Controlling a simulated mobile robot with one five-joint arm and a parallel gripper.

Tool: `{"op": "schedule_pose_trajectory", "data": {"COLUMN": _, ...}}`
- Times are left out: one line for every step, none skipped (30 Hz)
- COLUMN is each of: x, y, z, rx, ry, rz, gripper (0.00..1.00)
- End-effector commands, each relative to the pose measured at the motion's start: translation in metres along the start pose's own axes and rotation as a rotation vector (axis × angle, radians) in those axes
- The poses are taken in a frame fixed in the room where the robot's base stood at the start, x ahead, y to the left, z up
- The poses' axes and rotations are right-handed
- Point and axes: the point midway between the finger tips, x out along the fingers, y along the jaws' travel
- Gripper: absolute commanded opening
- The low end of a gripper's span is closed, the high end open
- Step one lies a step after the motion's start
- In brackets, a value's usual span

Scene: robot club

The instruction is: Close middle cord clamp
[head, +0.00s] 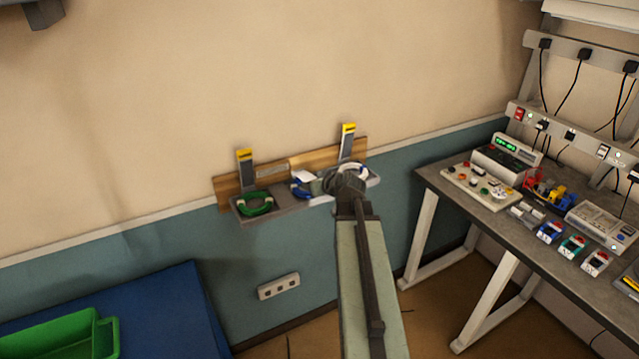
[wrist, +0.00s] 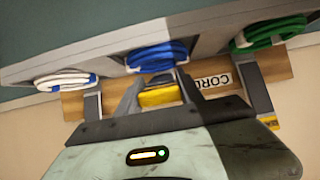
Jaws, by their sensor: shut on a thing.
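A wooden board (head: 275,172) with a grey cord tray (head: 287,221) is fixed on the wall. In the wrist view, my gripper (wrist: 160,88) is shut on the yellow end of the middle clamp lever (wrist: 160,97), beside the blue cord coil (wrist: 155,55). The blue coil also shows in the head view (head: 300,190). There my arm partly covers the right part of the tray and the middle lever is hard to make out. The left clamp (head: 245,168) and right clamp (head: 347,142) stand up with yellow tips. How far down the middle lever sits is unclear.
A green cord coil (head: 256,204) lies at the tray's left and a white coil (wrist: 65,80) at its other end. A workbench (head: 470,205) with devices stands right. A green bin (head: 65,340) is at lower left on a blue surface (head: 165,300).

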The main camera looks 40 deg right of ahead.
Motion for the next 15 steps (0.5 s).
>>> {"op": "schedule_pose_trajectory", "data": {"x": 0.0021, "y": 0.0000, "z": 0.0048, "rx": -0.004, "ry": -0.005, "rz": -0.001, "gripper": 0.00}}
{"op": "schedule_pose_trajectory", "data": {"x": 0.0023, "y": 0.0004, "z": 0.0055, "rx": -0.004, "ry": -0.005, "rz": -0.001, "gripper": 0.00}}
{"op": "schedule_pose_trajectory", "data": {"x": 0.0026, "y": 0.0010, "z": 0.0061, "rx": -0.003, "ry": -0.005, "rz": 0.000, "gripper": 0.00}}
{"op": "schedule_pose_trajectory", "data": {"x": 0.0026, "y": 0.0014, "z": 0.0065, "rx": -0.003, "ry": -0.005, "rz": 0.000, "gripper": 0.00}}
{"op": "schedule_pose_trajectory", "data": {"x": 0.0027, "y": 0.0018, "z": 0.0068, "rx": -0.002, "ry": -0.005, "rz": 0.000, "gripper": 0.00}}
{"op": "schedule_pose_trajectory", "data": {"x": 0.0027, "y": 0.0023, "z": 0.0071, "rx": -0.002, "ry": -0.005, "rz": 0.000, "gripper": 0.00}}
{"op": "schedule_pose_trajectory", "data": {"x": 0.0027, "y": 0.0027, "z": 0.0073, "rx": -0.001, "ry": -0.005, "rz": 0.001, "gripper": 0.00}}
{"op": "schedule_pose_trajectory", "data": {"x": 0.0026, "y": 0.0030, "z": 0.0075, "rx": -0.001, "ry": -0.005, "rz": 0.001, "gripper": 0.00}}
{"op": "schedule_pose_trajectory", "data": {"x": 0.0026, "y": 0.0035, "z": 0.0077, "rx": 0.000, "ry": -0.005, "rz": 0.001, "gripper": 0.00}}
{"op": "schedule_pose_trajectory", "data": {"x": 0.0025, "y": 0.0038, "z": 0.0078, "rx": 0.000, "ry": -0.005, "rz": 0.001, "gripper": 0.00}}
{"op": "schedule_pose_trajectory", "data": {"x": 0.0025, "y": 0.0041, "z": 0.0079, "rx": 0.001, "ry": -0.005, "rz": 0.001, "gripper": 0.00}}
{"op": "schedule_pose_trajectory", "data": {"x": 0.0024, "y": 0.0044, "z": 0.0079, "rx": 0.001, "ry": -0.005, "rz": 0.001, "gripper": 0.00}}
{"op": "schedule_pose_trajectory", "data": {"x": 0.0024, "y": 0.0047, "z": 0.0080, "rx": 0.001, "ry": -0.005, "rz": 0.002, "gripper": 0.00}}
{"op": "schedule_pose_trajectory", "data": {"x": 0.0024, "y": 0.0049, "z": 0.0080, "rx": 0.002, "ry": -0.005, "rz": 0.002, "gripper": 0.00}}
{"op": "schedule_pose_trajectory", "data": {"x": 0.0024, "y": 0.0051, "z": 0.0080, "rx": 0.002, "ry": -0.005, "rz": 0.002, "gripper": 0.00}}
